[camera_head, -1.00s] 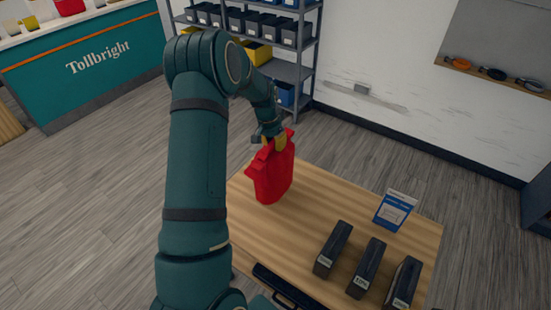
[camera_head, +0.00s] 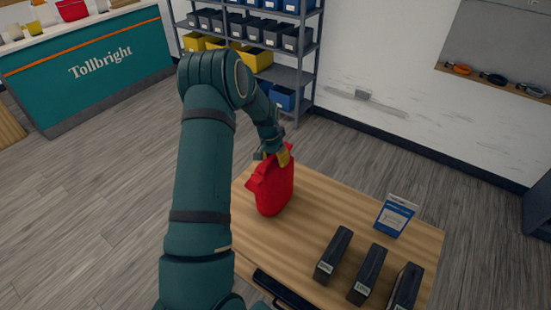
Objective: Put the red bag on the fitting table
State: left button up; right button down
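The red bag (camera_head: 273,190) is upright at the far left corner of the wooden fitting table (camera_head: 315,213). Its bottom looks to be on or just above the table top; I cannot tell which. My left gripper (camera_head: 283,157) is at the top of the bag, its yellow fingertip against the bag's upper edge. The fingers appear closed on the top of the bag, partly hidden by my wrist. My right gripper is not in view.
Several black boxes (camera_head: 332,254) stand at the table's front right, with a blue and white sign (camera_head: 396,216) behind them. Shelving with bins (camera_head: 284,64) stands behind. A teal counter (camera_head: 90,75) with a red container (camera_head: 72,10) is at upper left.

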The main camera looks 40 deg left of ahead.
pick_arm(q)
jog(key=shift+r, duration=0.35)
notch_tip(320, 180, up, 11)
jog(key=s, duration=0.2)
jog(key=s+d+f+h, duration=0.1)
jog(key=s+d+f, duration=0.1)
jog(key=d+f, duration=1.25)
jog(key=s+d+f+h, duration=0.1)
jog(key=s+d+f, duration=0.1)
jog(key=s+d, duration=0.5)
jog(key=s+d+f+h, duration=0.1)
jog(key=s+d+f, duration=0.2)
jog(key=s+d, duration=0.4)
jog(key=d, duration=0.7)
jog(key=shift+s+d+n, duration=0.15)
jog(key=shift+s+n, duration=0.15)
jog(key=shift+n, duration=0.1)
